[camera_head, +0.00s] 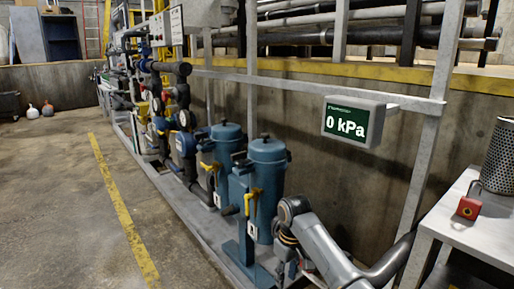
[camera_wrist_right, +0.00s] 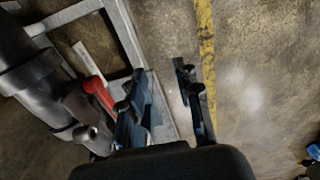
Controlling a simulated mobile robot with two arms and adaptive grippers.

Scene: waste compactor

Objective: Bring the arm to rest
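My right arm (camera_head: 325,252) reaches in from the bottom right of the head view, bent low in front of the blue canisters. Its gripper (camera_head: 288,268) points down near the bottom edge and is partly cut off. In the right wrist view the two dark fingers (camera_wrist_right: 162,80) stand apart, with only floor and frame seen between them. I see nothing held. My left arm and left gripper are not in view.
Blue canisters (camera_head: 268,178) with yellow-handled valves stand beside the arm. A display (camera_head: 352,122) reads 0 kPa. A grey table (camera_head: 480,235) at right carries a red padlock-like object (camera_head: 468,208). A red bar (camera_wrist_right: 97,92) lies close to the fingers.

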